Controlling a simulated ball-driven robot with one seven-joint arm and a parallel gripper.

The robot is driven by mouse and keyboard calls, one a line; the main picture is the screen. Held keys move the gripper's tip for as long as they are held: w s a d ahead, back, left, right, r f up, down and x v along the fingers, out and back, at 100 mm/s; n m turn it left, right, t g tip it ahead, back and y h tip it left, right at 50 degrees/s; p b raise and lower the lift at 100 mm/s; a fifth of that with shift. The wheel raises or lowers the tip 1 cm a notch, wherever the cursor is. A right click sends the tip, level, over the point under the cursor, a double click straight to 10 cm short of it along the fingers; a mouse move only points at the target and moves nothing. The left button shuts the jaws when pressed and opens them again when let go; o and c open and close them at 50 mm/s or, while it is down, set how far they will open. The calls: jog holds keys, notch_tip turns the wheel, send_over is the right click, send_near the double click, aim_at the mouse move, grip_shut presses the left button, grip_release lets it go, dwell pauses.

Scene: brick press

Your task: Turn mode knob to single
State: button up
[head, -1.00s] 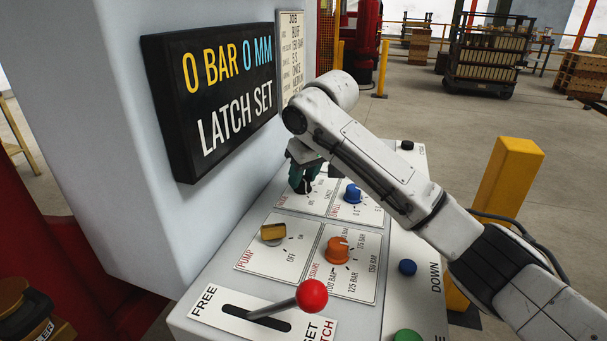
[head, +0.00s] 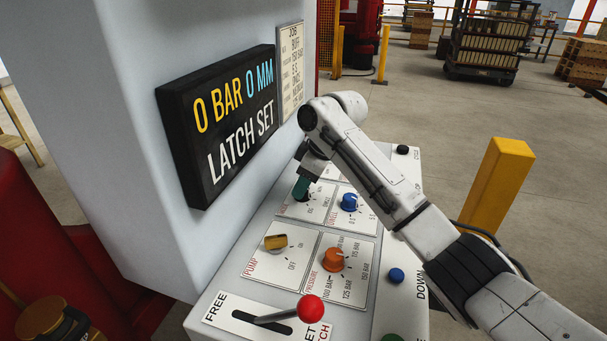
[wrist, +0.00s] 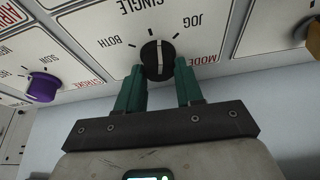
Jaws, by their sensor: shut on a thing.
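The mode knob (wrist: 157,60) is round and black with a white line, on a white label plate in the wrist view. The line runs roughly up and down in that view, its upper end towards the upside-down word SINGLE (wrist: 148,6). JOG (wrist: 197,20) is printed to the right, and a third label is on the left. My gripper (wrist: 161,78) has teal fingers, one on each side of the knob, shut on it. In the head view my gripper (head: 302,186) is at the far left of the panel and mostly hides the knob.
A yellow pump knob (head: 276,242), an orange pressure knob (head: 333,259) and a blue dwell knob (head: 349,202) sit nearby. A red-balled lever (head: 311,309) stands at the front. The display (head: 217,125) reads LATCH SET. A purple knob (wrist: 43,87) is left in the wrist view.

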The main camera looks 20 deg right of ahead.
jog(key=shift+n+g+y+p, duration=0.35)
jog(key=shift+n+g, duration=0.15)
jog(key=shift+n, duration=1)
jog(key=o, duration=1)
jog(key=shift+o, duration=0.2)
jog(key=shift+r, duration=0.1)
jog(key=v, duration=1)
jog(key=shift+d+r+b, duration=0.15)
jog(key=shift+r+b, duration=0.15)
jog(key=shift+b, duration=0.05)
